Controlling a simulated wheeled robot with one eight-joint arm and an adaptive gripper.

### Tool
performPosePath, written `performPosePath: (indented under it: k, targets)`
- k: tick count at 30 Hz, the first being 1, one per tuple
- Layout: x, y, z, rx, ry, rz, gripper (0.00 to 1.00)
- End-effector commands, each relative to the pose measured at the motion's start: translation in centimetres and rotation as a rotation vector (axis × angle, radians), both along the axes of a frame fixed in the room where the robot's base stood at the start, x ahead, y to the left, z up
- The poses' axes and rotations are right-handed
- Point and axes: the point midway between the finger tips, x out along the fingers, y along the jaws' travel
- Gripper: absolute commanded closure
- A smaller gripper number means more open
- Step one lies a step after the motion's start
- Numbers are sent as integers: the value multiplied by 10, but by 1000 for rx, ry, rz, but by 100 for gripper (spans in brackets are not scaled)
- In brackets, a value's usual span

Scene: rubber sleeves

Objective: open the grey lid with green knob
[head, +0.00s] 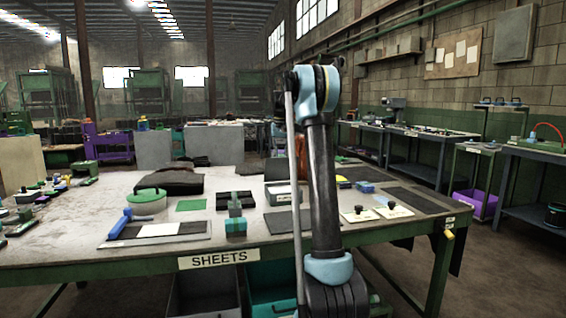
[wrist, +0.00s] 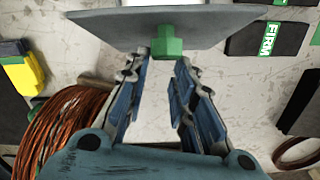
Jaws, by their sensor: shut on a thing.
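The grey lid (wrist: 215,24) spans the top of the wrist view, with its flat face and near edge showing. Its green knob (wrist: 167,42) points down toward my gripper (wrist: 166,60). My gripper is shut on the knob, with one finger on each side of it. The lid appears held out ahead of the fingers; I cannot tell whether it touches anything beneath. In the head view my own arm hides the gripper, and I cannot make out the lid there.
In the head view a round green-lidded container (head: 147,204) stands on the cluttered workbench (head: 75,240).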

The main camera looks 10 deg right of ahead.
Motion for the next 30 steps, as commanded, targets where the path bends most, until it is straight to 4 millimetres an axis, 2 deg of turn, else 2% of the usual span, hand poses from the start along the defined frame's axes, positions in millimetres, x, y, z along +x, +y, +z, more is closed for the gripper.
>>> performPosePath:
  k: [1,9,17,23,30]
  targets:
    - [7,11,-1,13,-2,7,100]
    - [33,14,-2,13,0,7,100]
    - [48,15,-6,13,0,6,100]
    - [47,9,-5,10,1,2,57]
    - [46,8,-5,8,2,1,56]
